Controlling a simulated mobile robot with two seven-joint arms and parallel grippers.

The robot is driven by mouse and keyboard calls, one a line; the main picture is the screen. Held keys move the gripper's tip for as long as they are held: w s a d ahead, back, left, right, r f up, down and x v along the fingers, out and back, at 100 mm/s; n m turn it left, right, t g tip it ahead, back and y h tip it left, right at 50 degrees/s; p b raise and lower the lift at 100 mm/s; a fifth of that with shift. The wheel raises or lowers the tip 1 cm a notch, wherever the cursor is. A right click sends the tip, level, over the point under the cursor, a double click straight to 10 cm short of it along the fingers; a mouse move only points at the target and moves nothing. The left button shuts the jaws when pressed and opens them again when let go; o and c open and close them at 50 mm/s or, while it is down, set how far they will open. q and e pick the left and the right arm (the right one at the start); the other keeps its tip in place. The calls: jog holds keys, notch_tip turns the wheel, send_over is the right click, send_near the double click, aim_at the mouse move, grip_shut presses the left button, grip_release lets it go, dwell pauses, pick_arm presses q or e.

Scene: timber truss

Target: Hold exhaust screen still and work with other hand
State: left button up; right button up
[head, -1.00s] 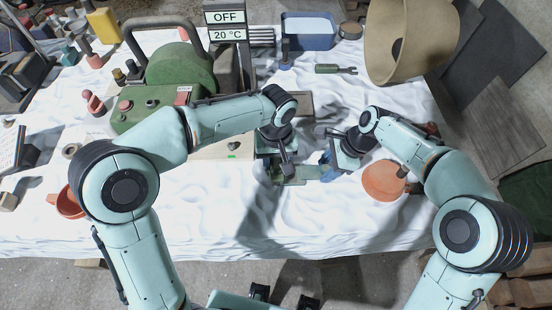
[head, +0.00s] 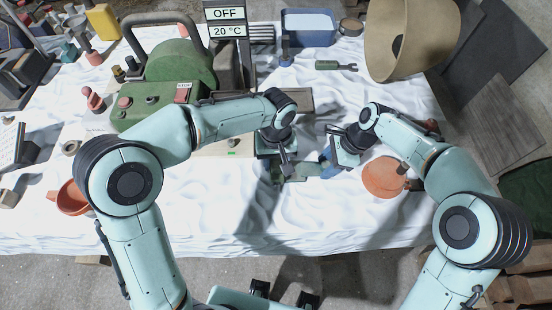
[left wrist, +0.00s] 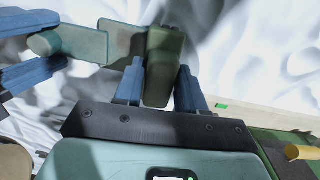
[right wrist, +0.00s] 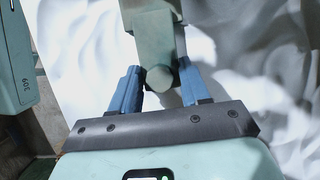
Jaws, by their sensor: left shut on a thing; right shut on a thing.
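A grey-green part (left wrist: 163,62), which I take as the exhaust screen, has a thick block, a flat plate and a rounded end. In the head view it (head: 298,170) is small and partly hidden by my grippers. My left gripper (left wrist: 160,85) is shut on the block, one blue finger on each side. My right gripper (right wrist: 160,88) is shut around the rounded end (right wrist: 159,78); its blue fingers also show at the left of the left wrist view. In the head view my left gripper (head: 284,165) and right gripper (head: 332,165) face each other just above the white cloth.
A green machine (head: 150,105) with a handle stands left, near a sign (head: 228,25) reading OFF and 20 °C. A terracotta dish (head: 382,178) is close to my right gripper. A blue tray (head: 308,28), green fork-ended tool (head: 336,66) and beige drum (head: 430,35) are behind.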

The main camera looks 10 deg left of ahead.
pick_arm(q)
jog(key=shift+w+d+r, duration=0.1)
jog(key=shift+w+d, duration=0.2)
jog(key=shift+d, duration=0.7)
jog(key=shift+w+d, duration=0.25)
jog(key=shift+d, duration=0.7)
jog(key=shift+s+a+f, duration=0.1)
jog(key=shift+s+a, duration=0.1)
jog(key=shift+a, duration=0.45)
jog(key=shift+s+a+f, duration=0.1)
jog(key=shift+s+a, duration=0.1)
jog(key=shift+a, duration=0.45)
jog(key=shift+s+a, duration=0.2)
jog(key=shift+a, duration=0.45)
jog(key=shift+w+d, duration=0.3)
jog(key=shift+d, duration=0.7)
jog(key=shift+w+d, duration=0.25)
jog(key=shift+d, duration=0.7)
jog(key=shift+s+a+r, duration=0.1)
jog(key=shift+s+a, duration=0.2)
jog(key=shift+a, duration=0.7)
jog(key=shift+s+a, duration=0.25)
jog(key=shift+a, duration=0.75)
jog(key=shift+r, duration=0.1)
jog(key=shift+r, duration=3.45)
